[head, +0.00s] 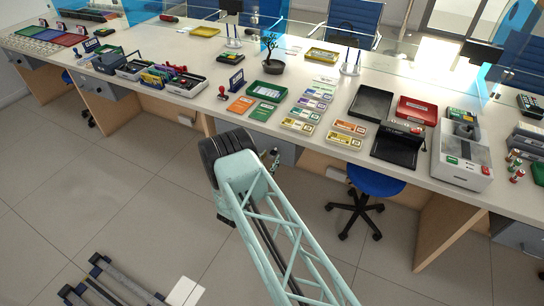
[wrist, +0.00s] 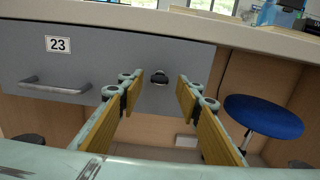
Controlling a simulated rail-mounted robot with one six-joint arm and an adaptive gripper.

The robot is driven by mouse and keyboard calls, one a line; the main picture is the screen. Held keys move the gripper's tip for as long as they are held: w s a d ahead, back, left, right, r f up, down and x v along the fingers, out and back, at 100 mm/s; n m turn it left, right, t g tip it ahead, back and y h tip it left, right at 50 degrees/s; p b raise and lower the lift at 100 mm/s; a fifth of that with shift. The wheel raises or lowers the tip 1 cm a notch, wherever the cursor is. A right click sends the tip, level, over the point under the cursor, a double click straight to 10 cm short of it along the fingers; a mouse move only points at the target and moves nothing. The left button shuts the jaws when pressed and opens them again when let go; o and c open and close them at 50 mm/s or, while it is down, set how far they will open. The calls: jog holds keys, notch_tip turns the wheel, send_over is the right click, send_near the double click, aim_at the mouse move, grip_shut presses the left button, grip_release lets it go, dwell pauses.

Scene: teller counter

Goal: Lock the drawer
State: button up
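The grey drawer (wrist: 110,62) fills the left and middle of the wrist view, under the counter edge. It has a "23" label (wrist: 58,44) and a bar handle (wrist: 56,86) at its left. The lock is beyond the fingertips. In the head view the drawer (head: 286,152) is partly hidden by my arm.
A blue stool (wrist: 262,116) stands right of the drawer and also shows in the head view (head: 376,181). The counter (head: 225,78) above holds trays, stamps, packs and a small plant (head: 270,50). The floor (head: 110,180) in front is mostly clear.

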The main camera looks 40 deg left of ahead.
aim_at(274, 152)
jog(key=shift+x, duration=1.35)
jog(key=c, duration=0.8)
jog(key=shift+c, duration=0.2)
jog(key=shift+n+b, duration=0.3)
jog(key=shift+b, duration=0.1)
jog(key=shift+n+b, duration=3.85)
jog(key=shift+n, duration=4.75)
